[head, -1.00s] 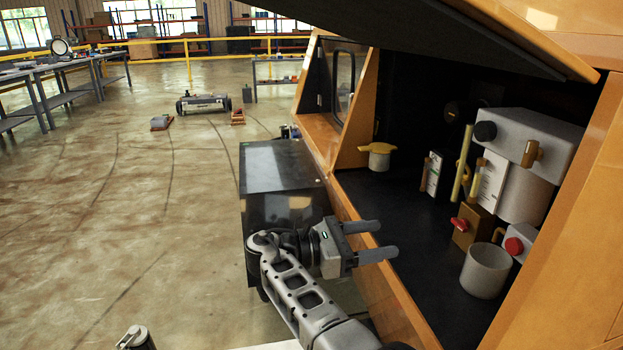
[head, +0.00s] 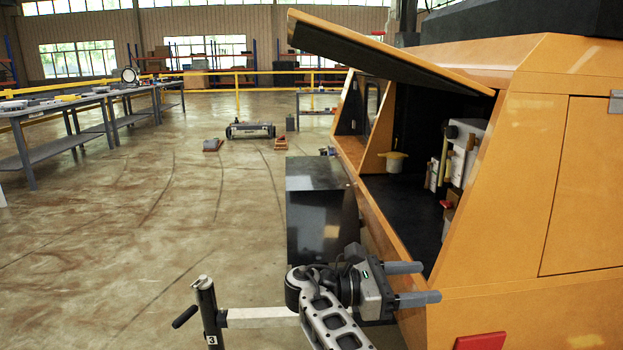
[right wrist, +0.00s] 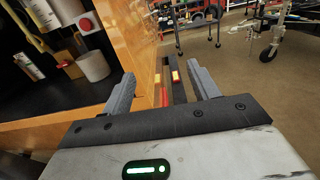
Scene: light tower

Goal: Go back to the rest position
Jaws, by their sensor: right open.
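My right gripper (head: 412,283) is open and empty in the lower middle of the head view, beside the orange side of the light tower (head: 560,190). In the right wrist view its two fingers (right wrist: 160,90) stand apart with nothing between them. The tower's hatch (head: 390,52) is raised over a dark compartment. Inside it are a yellow-topped cap (head: 394,160) and white boxes. A white cup (right wrist: 94,66) and a red knob (right wrist: 85,25) show in the right wrist view. My left gripper is not in view.
A black box (head: 320,217) stands against the tower behind my right arm. A dark post with a handle (head: 209,315) and a pale bar (head: 262,313) are at the lower middle. Grey workbenches (head: 70,125) line the left. The concrete floor (head: 130,240) is mostly open.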

